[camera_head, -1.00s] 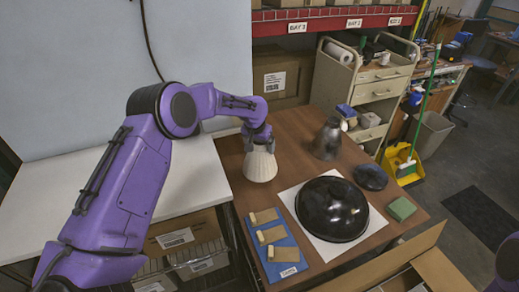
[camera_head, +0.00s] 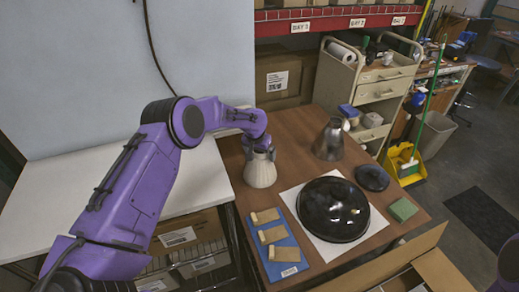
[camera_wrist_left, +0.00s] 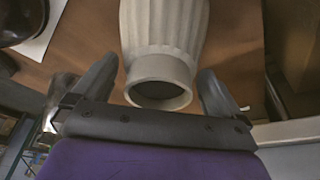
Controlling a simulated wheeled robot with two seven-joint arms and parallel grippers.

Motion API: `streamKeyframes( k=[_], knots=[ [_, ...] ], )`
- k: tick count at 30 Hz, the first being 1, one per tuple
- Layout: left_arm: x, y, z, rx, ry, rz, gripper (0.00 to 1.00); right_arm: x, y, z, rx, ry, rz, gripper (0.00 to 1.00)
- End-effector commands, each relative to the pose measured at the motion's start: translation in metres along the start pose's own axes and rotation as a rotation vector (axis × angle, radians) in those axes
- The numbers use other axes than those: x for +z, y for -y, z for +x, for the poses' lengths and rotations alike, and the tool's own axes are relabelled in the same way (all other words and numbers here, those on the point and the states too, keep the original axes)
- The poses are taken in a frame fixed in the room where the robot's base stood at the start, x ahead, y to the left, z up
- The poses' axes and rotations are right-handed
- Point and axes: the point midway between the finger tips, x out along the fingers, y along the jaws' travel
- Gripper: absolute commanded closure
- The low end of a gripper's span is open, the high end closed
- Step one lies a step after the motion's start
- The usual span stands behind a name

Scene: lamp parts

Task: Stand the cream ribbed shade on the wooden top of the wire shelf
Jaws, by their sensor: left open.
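The cream ribbed shade (camera_head: 260,172) stands upright on the brown table, near its left edge. My left gripper (camera_head: 259,151) is at the shade's narrow top end. In the left wrist view the open fingers (camera_wrist_left: 158,78) lie on either side of the round collar of the shade (camera_wrist_left: 162,40), with a visible gap on each side. The wire shelf's pale flat top (camera_head: 185,185) is to the left of the table, and its surface looks bare where visible. My left arm hides part of it. My right gripper is out of view; only a purple part of my right arm shows at lower right.
The brown table (camera_head: 290,130) also holds a dark metal shade (camera_head: 329,140), a black dome (camera_head: 333,209) on a white sheet, a dark disc (camera_head: 372,177), a green block (camera_head: 403,209) and a blue board (camera_head: 278,248) with tan pieces. Boxes sit below the shelf top.

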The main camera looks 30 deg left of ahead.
Motion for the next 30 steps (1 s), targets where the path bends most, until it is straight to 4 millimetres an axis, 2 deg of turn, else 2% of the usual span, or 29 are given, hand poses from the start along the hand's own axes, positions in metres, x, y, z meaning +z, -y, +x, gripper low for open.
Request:
streamKeyframes(
  k=[5, 9, 15, 20, 30],
  knots=[
    [-0.001, 0.000, -0.036, 0.000, -0.005, 0.001, 0.00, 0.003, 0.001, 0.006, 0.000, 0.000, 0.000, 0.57],
    [-0.001, 0.000, -0.073, 0.000, -0.006, -0.001, 0.00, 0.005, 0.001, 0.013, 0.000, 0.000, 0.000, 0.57],
    [-0.001, 0.000, -0.110, 0.000, -0.004, 0.000, 0.00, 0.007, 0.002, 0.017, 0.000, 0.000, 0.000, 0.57],
    [0.000, 0.000, -0.120, -0.001, -0.001, 0.000, 0.00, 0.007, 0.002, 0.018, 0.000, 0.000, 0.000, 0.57],
    [-0.001, 0.000, -0.120, 0.000, -0.001, 0.000, 0.00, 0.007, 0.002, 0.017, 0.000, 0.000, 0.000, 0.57]
  ],
)
